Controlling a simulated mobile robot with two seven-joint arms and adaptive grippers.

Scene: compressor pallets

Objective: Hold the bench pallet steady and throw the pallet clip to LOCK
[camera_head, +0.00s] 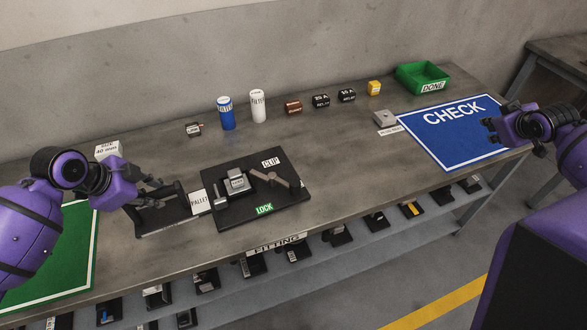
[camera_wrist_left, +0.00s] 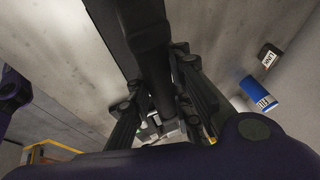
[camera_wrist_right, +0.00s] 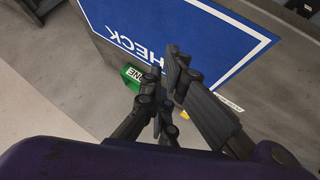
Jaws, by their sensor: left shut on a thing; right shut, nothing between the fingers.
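The bench pallet (camera_head: 232,216) is a black plate on the bench, with a grey compressor block (camera_head: 237,182) on it. The pallet clip (camera_head: 272,179) is a lever lying across the plate's right half, between a white CLIP label (camera_head: 271,162) and a green LOCK label (camera_head: 264,209); it does not point at LOCK. My left gripper (camera_head: 158,190) is shut on a dark bar at the pallet's left side, beside the PALLET label (camera_head: 198,202). The dark bar (camera_wrist_left: 138,30) runs between its fingers in the left wrist view. My right gripper (camera_head: 490,130) is shut and empty above the blue CHECK mat (camera_head: 450,130), far from the clip.
Blue (camera_head: 226,113) and white (camera_head: 258,106) filter cans, relays and small parts stand along the back. A green DONE bin (camera_head: 423,76) is at the back right. A green mat (camera_head: 78,235) lies at left. The bench between pallet and CHECK mat is clear. A lower shelf holds several parts.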

